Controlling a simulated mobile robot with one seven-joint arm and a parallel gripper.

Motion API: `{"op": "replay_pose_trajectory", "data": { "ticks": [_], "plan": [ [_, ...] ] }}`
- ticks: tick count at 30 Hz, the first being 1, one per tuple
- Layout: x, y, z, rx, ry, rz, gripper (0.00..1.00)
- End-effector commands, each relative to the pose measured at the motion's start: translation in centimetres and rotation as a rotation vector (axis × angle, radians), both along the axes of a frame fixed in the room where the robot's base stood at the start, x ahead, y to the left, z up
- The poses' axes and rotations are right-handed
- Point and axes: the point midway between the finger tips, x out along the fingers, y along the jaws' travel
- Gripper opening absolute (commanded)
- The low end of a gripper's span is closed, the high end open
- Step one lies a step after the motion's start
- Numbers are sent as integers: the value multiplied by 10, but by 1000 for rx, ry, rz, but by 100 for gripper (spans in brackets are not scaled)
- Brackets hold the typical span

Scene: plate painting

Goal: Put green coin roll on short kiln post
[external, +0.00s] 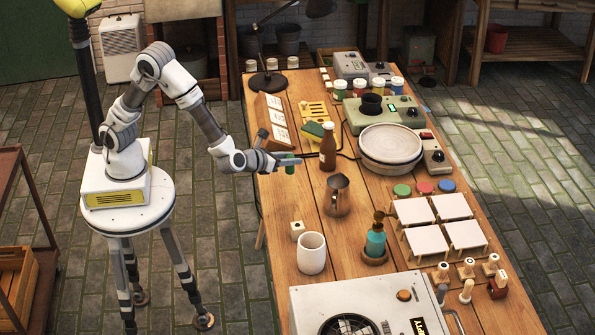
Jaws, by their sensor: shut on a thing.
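My gripper (290,166) is over the left edge of the wooden table, left of a brown bottle. It is shut on a small green thing, which looks like the green coin roll (289,157); the fingers hide part of it. I cannot tell for sure which thing is the short kiln post. A small pale block with a dark mark (297,229) stands alone on the table's left side, nearer the camera than my gripper. Several small wooden pieces with pale tops (467,267) stand at the right front.
The brown bottle (328,150) stands just right of my gripper, with a metal jug (337,196) nearer the camera. A white cup (311,253), a teal pump bottle (376,240) and a fan box (365,305) stand further front. Stacked plates (390,145) lie to the right.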

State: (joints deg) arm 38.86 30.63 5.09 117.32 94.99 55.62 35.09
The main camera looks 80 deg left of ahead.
Motion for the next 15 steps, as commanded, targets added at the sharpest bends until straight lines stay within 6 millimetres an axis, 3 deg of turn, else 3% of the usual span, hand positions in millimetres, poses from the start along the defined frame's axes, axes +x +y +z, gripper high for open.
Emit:
{"op": "replay_pose_trajectory", "data": {
  "ticks": [1, 6, 9, 15],
  "plan": [
    [-7, -29, 2, -6, 0, -65, 0],
    [-37, -114, 17, -8, -1, -274, 0],
    [-58, -155, 26, -5, -6, -381, 0],
    [-91, -206, 40, 1, -19, -522, 0]
  ]
}}
